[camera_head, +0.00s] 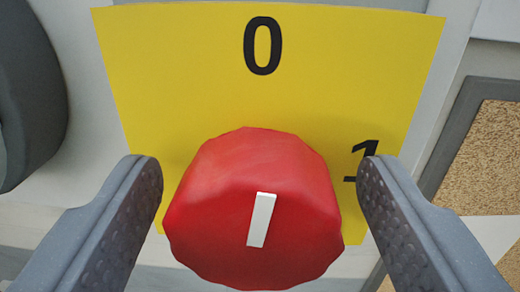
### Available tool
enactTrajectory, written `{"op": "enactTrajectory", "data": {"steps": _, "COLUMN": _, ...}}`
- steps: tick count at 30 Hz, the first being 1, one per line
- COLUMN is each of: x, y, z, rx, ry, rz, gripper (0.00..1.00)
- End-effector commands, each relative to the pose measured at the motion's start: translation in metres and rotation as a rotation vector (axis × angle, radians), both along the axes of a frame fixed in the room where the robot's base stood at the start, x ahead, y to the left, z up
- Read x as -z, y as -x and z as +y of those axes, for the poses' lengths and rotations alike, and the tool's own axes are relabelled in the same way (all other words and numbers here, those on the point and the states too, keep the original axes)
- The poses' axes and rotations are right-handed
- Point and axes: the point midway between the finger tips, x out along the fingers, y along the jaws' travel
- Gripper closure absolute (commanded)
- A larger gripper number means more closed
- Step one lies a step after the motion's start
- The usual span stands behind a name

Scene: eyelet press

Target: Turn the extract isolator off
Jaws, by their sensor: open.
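The isolator's red rotary knob (252,215) stands out from a yellow plate (190,70) in the lower middle of the view. Its white pointer mark (261,220) points nearly straight up towards the black "0" (263,45), leaning slightly right. A black "1" (364,162) is printed to the right of the knob, partly hidden by the right finger. My gripper (262,178) is open, with one grey finger on each side of the knob. A gap shows between each fingertip and the knob.
A dark grey rounded object (30,95) is at the left edge. A grey-framed, cork-like board (490,155) is at the right. Pale surface surrounds the yellow plate.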

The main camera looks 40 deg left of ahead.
Motion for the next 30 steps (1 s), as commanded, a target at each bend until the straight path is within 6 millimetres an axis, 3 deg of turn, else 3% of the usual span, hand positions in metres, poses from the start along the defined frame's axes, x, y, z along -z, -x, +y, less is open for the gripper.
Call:
{"op": "enactTrajectory", "data": {"steps": 7, "x": 0.0006, "y": -0.0009, "z": 0.0010, "rx": -0.001, "ry": 0.001, "rz": 0.001, "gripper": 0.38}}
{"op": "enactTrajectory", "data": {"steps": 12, "x": 0.0007, "y": -0.0009, "z": 0.0011, "rx": -0.002, "ry": 0.001, "rz": 0.001, "gripper": 0.80}}
{"op": "enactTrajectory", "data": {"steps": 30, "x": 0.0013, "y": -0.0022, "z": 0.0009, "rx": 0.000, "ry": 0.116, "rz": -0.074, "gripper": 0.80}}
